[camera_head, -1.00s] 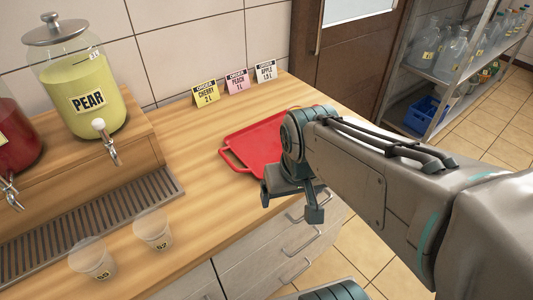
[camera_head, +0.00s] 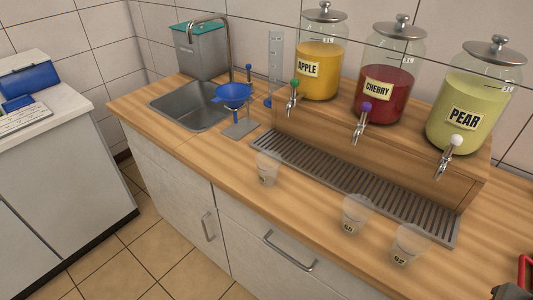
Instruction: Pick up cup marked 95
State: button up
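Three clear cups stand upright on the wooden counter in front of the drip grate. The left cup (camera_head: 267,168) is near the grate's left end, and its mark is too small to read. The middle cup (camera_head: 355,214) and the right cup (camera_head: 408,245) stand close together near the grate's right part. Their small dark marks are not sharp enough to tell for sure which one reads 95. A dark piece at the bottom right corner appears to be the edge of my gripper (camera_head: 511,292). It is well right of the cups, and its fingers are cut off by the frame.
Apple (camera_head: 319,58), cherry (camera_head: 389,80) and pear (camera_head: 468,110) dispensers stand on a wooden riser behind the drip grate (camera_head: 350,190). A blue funnel on a stand (camera_head: 233,96) and a sink (camera_head: 190,105) are at left.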

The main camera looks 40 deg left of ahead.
aim_at(268, 162)
jog(key=u, duration=3.25)
jog(key=i, duration=0.35)
jog(key=z, duration=0.75)
